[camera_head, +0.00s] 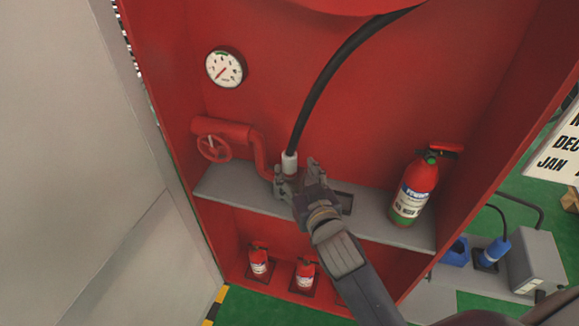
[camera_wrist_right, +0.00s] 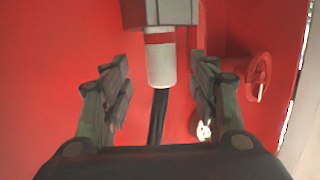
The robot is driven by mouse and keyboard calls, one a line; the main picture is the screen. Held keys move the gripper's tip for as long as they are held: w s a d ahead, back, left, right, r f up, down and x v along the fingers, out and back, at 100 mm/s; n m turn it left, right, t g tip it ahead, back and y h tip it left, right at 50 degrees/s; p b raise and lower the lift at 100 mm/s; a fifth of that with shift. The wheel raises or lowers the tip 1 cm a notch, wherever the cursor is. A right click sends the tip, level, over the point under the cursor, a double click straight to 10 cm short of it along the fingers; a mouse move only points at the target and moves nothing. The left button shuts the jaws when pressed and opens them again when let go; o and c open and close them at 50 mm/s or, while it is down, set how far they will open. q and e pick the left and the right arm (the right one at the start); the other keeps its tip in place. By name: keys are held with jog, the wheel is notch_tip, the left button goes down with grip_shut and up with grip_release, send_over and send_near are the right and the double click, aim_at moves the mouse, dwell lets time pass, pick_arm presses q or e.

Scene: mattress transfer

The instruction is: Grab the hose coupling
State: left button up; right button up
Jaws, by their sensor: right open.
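The hose coupling (camera_head: 290,160) is a pale cylinder at the lower end of a black hose (camera_head: 325,82), above the grey shelf of the red cabinet. My right gripper (camera_head: 297,176) is at the coupling, its fingers spread. In the right wrist view the coupling (camera_wrist_right: 161,66) lies between the open fingers (camera_wrist_right: 160,85), toward the top, with clear gaps on both sides. A grey block with a red band shows at its upper end there. My left gripper is not in view.
A red pipe with a valve wheel (camera_head: 213,148) is left of the coupling. A gauge (camera_head: 226,68) is on the back wall. A fire extinguisher (camera_head: 415,188) stands on the shelf (camera_head: 235,190) at right; smaller extinguishers (camera_head: 259,260) stand below. A grey panel (camera_head: 90,150) fills the left.

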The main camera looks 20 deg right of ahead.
aim_at(292, 165)
jog(key=shift+w+a+f+p, duration=0.15)
jog(key=shift+w+p, duration=0.1)
jog(key=shift+w, duration=0.7)
jog(key=shift+w+d+f+p, duration=0.1)
jog(key=shift+w+f+p, duration=0.1)
jog(key=shift+w, duration=0.7)
jog(key=shift+w+a+f+p, duration=0.1)
jog(key=shift+w+p, duration=0.15)
jog(key=shift+w, duration=0.7)
jog(key=shift+r, duration=0.1)
grip_shut()
